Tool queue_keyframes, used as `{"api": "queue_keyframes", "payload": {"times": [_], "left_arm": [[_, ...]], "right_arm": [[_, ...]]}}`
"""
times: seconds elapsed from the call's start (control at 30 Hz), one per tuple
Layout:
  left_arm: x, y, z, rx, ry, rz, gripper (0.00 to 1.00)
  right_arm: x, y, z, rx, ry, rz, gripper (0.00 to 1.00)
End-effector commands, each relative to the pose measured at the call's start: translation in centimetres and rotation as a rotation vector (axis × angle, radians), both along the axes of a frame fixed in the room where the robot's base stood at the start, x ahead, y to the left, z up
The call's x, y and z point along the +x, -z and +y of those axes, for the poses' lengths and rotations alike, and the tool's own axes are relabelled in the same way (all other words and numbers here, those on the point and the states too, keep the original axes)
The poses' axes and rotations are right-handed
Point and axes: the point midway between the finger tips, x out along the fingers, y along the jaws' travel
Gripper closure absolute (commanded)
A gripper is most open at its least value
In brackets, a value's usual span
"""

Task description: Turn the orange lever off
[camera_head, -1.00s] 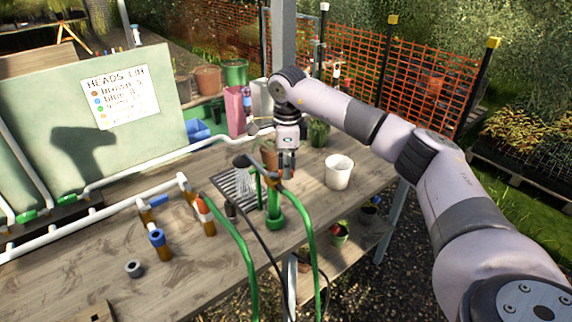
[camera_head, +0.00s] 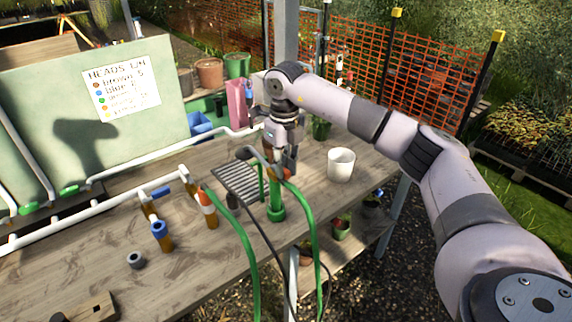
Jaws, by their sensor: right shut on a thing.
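My right gripper (camera_head: 281,156) reaches down from the right arm to the top of a green riser pipe (camera_head: 275,205) on the wooden bench. It is shut on the orange lever (camera_head: 269,146), of which only small orange parts show between and beside the fingers. The lever's exact angle is hidden. A dark spray head (camera_head: 243,153) sticks out left of the riser, above a slatted drain grate (camera_head: 236,183). No water shows under it. My left gripper is not in view.
Green hoses (camera_head: 308,235) and a black cable hang over the bench's front edge. A white pot (camera_head: 341,165) stands right of the gripper. White pipes (camera_head: 100,209) and brown-and-blue fittings (camera_head: 160,233) lie to the left. A sign board (camera_head: 40,110) stands behind.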

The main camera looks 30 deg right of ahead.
Motion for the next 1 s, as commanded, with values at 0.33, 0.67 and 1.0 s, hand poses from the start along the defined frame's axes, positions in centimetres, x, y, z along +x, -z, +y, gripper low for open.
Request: {"api": "queue_keyframes", "payload": {"times": [0.33,0.67,1.0], "left_arm": [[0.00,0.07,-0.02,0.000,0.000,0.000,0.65],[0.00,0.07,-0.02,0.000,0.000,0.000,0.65],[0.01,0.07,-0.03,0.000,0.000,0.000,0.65]], "right_arm": [[-0.02,-0.05,0.36,0.001,0.093,-0.001,1.00],[-0.01,-0.05,0.37,0.001,0.101,-0.001,1.00],[-0.02,-0.03,0.36,0.001,0.100,-0.001,0.70]]}}
